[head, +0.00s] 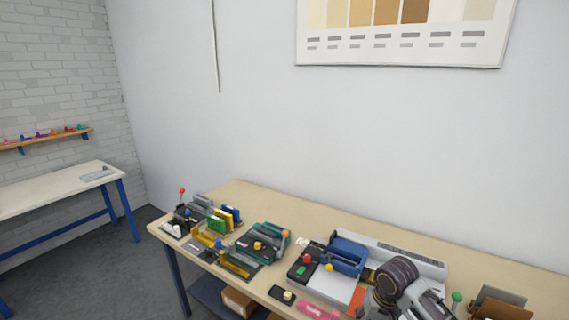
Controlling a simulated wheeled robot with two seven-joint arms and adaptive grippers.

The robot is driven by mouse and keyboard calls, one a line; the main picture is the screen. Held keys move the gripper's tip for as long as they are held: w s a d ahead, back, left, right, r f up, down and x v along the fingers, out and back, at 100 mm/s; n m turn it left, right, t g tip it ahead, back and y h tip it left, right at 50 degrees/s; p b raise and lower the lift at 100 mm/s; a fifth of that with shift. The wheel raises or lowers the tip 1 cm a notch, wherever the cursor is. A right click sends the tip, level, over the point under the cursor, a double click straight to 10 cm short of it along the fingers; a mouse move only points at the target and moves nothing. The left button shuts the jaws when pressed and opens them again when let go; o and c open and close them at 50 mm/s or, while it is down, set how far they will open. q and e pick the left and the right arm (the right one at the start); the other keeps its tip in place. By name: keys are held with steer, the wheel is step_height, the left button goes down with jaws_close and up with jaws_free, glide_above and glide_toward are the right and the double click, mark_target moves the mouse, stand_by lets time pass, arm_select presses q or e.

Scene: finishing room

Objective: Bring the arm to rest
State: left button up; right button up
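Neither of my grippers can be made out in the head view. No arm is clearly seen coming in from the left or the right. A long light-wood workbench (340,216) runs along the wall from the middle to the lower right, with desktop tools on it. A dark, ribbed round part (395,275) with grey parts around it shows at the bottom right, partly cut off by the frame edge. I cannot tell exactly what it is.
A blue and white machine (347,256), a teal machine (262,242) and yellow and green holders (217,223) crowd the bench's front. A pink item (318,311) lies near the edge. The bench's back strip is clear. A second table (50,190) stands left, with open floor (100,265) between.

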steer(key=s+a+f+n+t, duration=0.1)
steer(key=s+a+f+n, duration=0.2)
steer(key=s, duration=0.4)
steer(key=shift+s+d+t, duration=0.7)
steer(key=shift+s, duration=4.25)
step_height(320, 180, down, 34)
steer(key=s+g+b, duration=0.1)
steer(key=s+b, duration=0.1)
steer(key=s+d+f+b, duration=0.1)
steer(key=s+d+f, duration=0.1)
steer(key=s+f, duration=0.9)
steer(key=s+d+f+n+g+b, duration=0.1)
steer(key=s+d+f, duration=0.1)
steer(key=s+f, duration=1)
steer(key=shift+g+h, duration=0.3)
steer(key=shift+h, duration=0.1)
